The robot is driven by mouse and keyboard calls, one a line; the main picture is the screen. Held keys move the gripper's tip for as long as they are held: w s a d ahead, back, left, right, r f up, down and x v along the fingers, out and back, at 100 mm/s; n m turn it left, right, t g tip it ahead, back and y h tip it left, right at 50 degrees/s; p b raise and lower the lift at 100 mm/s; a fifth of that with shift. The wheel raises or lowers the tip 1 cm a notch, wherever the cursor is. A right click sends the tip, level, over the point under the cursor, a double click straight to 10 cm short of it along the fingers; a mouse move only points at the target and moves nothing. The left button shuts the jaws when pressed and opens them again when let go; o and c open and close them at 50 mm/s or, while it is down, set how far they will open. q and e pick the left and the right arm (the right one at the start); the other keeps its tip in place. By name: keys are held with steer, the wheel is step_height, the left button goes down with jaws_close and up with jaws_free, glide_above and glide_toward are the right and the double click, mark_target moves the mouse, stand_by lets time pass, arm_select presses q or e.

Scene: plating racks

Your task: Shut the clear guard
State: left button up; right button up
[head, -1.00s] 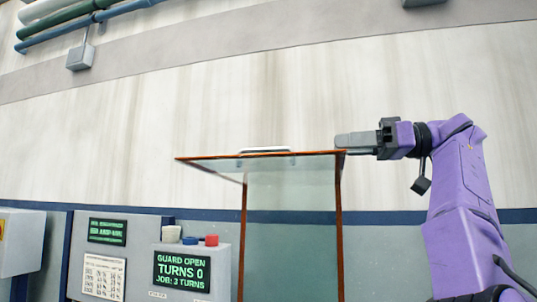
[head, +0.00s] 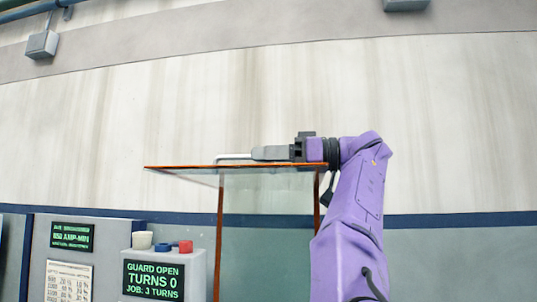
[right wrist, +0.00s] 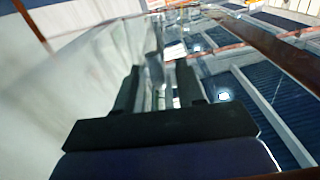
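The clear guard (head: 235,168) is a see-through hood with orange edges, and it stands raised, its top panel roughly level. A pale bar handle (head: 232,156) lies along the top panel. My right gripper (head: 256,153) lies level just above that panel, its fingertips at the handle's right end. In the right wrist view its two dark fingers (right wrist: 157,88) stand apart over the glassy panel. I cannot tell whether they touch the handle. The display (head: 154,281) reads "GUARD OPEN, TURNS 0, JOB: 3 TURNS". My left gripper is not in view.
A grey control box (head: 196,268) with a red button (head: 186,247), a blue button and a pale knob stands left of the guard. Behind it is a panel with a green-lettered screen (head: 72,237) and a printed chart (head: 68,281). The wall above the guard is clear.

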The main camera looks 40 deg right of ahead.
steer(key=shift+s, duration=0.2)
steer(key=shift+c, duration=0.6)
steer(key=shift+w, duration=0.1)
jaws_close()
steer(key=s+a+f+n+b, duration=0.4)
steer(key=s+a+f+b, duration=0.6)
steer(key=b, duration=1)
step_height(320, 180, down, 2)
steer(key=shift+s+a+f+b, duration=0.15)
steer(key=shift+a+b, duration=0.25)
steer(key=shift+a, duration=0.7)
